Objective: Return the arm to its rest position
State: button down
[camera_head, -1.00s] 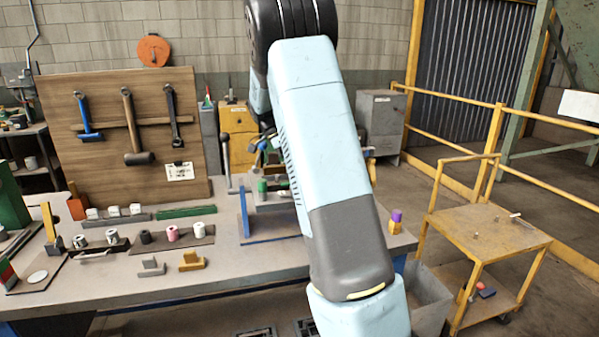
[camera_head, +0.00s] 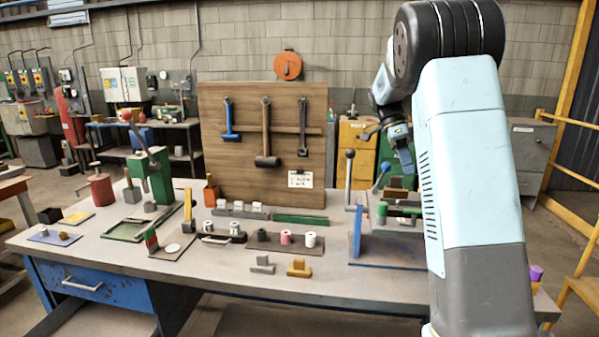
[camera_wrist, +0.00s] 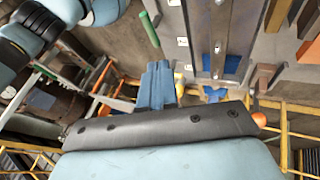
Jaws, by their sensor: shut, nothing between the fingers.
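My light-blue and grey arm (camera_head: 465,170) rises at the right of the head view and bends over at a black joint near the top. The arm hides part of the bench's right end.
The workbench (camera_head: 210,270) carries blocks, spools, levers and a blue-framed fixture (camera_head: 357,235). A wooden tool board (camera_head: 262,185) stands behind it. A yellow rail (camera_head: 570,210) is at the right. Open floor (camera_head: 205,225) shows behind the bench at left.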

jog(key=s+a+n+t+y, duration=0.1)
jog(key=s+a+n+t, duration=0.2)
jog(key=s+n, duration=0.4)
jog(key=s+a+n+t, duration=0.4)
jog(key=s+a+n, duration=0.2)
jog(key=s, duration=0.8)
jog(key=s+a+n+t+y, duration=0.1)
jog(key=s+a+n+t, duration=0.3)
jog(key=s+n, duration=0.4)
jog(key=shift+s+a+r+n+y, duration=0.2)
jog(key=shift+s+r+n+y, duration=0.15)
jog(key=shift+s, duration=0.95)
